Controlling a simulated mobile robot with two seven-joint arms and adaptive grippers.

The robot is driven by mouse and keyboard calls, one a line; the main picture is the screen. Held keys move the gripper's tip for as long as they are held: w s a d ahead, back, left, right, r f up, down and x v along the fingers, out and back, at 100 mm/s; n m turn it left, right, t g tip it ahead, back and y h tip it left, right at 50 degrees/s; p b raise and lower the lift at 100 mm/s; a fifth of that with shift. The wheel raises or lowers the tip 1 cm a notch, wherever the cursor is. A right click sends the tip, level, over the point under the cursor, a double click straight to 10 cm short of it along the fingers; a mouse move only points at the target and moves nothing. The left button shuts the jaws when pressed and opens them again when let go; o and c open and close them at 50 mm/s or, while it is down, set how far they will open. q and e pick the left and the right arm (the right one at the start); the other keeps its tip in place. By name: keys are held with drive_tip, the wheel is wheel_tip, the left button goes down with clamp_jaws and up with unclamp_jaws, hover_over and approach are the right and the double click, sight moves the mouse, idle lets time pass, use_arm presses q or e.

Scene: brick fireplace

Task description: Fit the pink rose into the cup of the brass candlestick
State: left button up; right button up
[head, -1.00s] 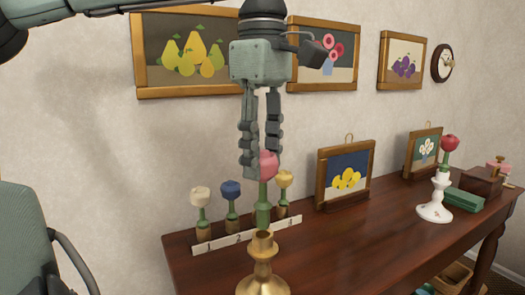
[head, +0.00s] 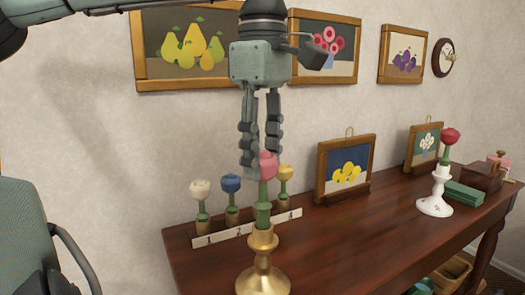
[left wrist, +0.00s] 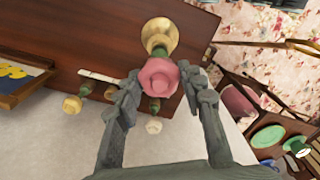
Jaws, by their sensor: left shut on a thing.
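The pink rose (head: 265,166) has a thick green stem and is held upright, head up. My left gripper (head: 261,163) points down with its fingers shut around the rose head. The brass candlestick (head: 263,272) stands on the table directly below. The stem's lower end meets the cup rim in the head view; I cannot tell whether it is inside the cup. In the left wrist view the rose head (left wrist: 159,78) sits between the fingers, with the candlestick (left wrist: 160,32) partly hidden behind it. My right gripper is out of view.
White, blue and yellow roses stand in a numbered rack (head: 238,232) behind the candlestick. A white candlestick (head: 435,195) with a red rose, small framed pictures (head: 345,168) and a green box (head: 464,193) are to the right. The table middle (head: 345,235) is clear.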

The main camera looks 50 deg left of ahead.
use_arm(q)
drive_tip(key=shift+f+b, duration=0.55)
drive_tip(key=shift+f, duration=0.55)
drive_tip(key=o, duration=1)
drive_tip(key=shift+o, duration=0.2)
wheel_tip(320, 180, up, 12)
drive_tip(key=shift+r, duration=0.1)
